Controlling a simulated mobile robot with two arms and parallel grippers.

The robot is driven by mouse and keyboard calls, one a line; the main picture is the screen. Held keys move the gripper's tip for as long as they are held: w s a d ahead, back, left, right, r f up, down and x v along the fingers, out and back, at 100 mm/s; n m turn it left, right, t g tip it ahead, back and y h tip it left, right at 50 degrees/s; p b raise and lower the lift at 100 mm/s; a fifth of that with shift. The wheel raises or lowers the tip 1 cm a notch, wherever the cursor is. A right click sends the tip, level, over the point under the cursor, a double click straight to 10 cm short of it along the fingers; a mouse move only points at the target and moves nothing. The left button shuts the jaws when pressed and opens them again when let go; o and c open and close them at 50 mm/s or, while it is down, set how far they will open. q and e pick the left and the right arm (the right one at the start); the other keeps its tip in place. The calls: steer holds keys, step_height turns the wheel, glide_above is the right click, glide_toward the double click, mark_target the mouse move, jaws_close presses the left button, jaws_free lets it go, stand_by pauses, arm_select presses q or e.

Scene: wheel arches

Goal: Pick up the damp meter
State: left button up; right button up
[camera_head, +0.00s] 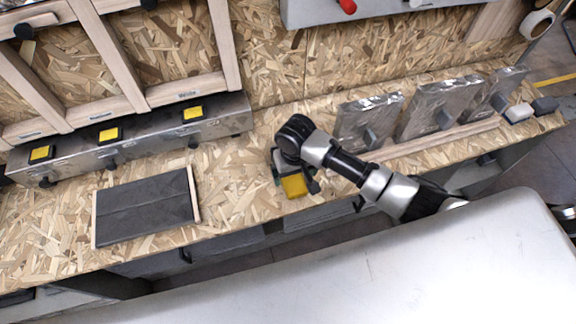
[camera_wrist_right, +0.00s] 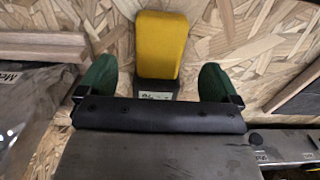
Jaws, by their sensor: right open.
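The damp meter is a yellow block (camera_head: 294,186) with a dark lower end, lying on the chipboard worktop. In the wrist view its yellow body (camera_wrist_right: 162,45) is at the top centre, and a small grey label end (camera_wrist_right: 157,88) shows below it. My right gripper (camera_wrist_right: 156,80) is open. Its two green finger pads stand on either side of the meter's lower end, with a gap on both sides. In the head view the right gripper (camera_head: 295,178) is over the meter and hides part of it. My left gripper is not in view.
A metal rail (camera_head: 135,138) with several yellow-topped pads runs along the back left. A dark panel with wooden edges (camera_head: 145,208) lies left of the meter. Foil-wrapped panels (camera_head: 369,120) stand at the right on a wooden strip. Bare worktop (camera_head: 235,180) lies left of the gripper.

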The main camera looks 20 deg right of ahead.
steer(key=f, duration=0.5)
steer(key=shift+w+p, duration=0.2)
steer(key=shift+p, duration=0.15)
steer(key=shift+c, duration=0.4)
steer(key=c, duration=0.8)
step_height(320, 180, up, 9)
steer(key=shift+r+b, duration=0.1)
steer(key=shift+b, duration=0.2)
steer(key=shift+c, duration=0.2)
step_height(320, 180, up, 5)
steer(key=p, duration=0.5)
glide_above(294, 180)
step_height(294, 180, up, 4)
steer(key=p, duration=0.4)
steer(key=shift+s+a+p, duration=0.1)
steer(key=shift+p, duration=0.3)
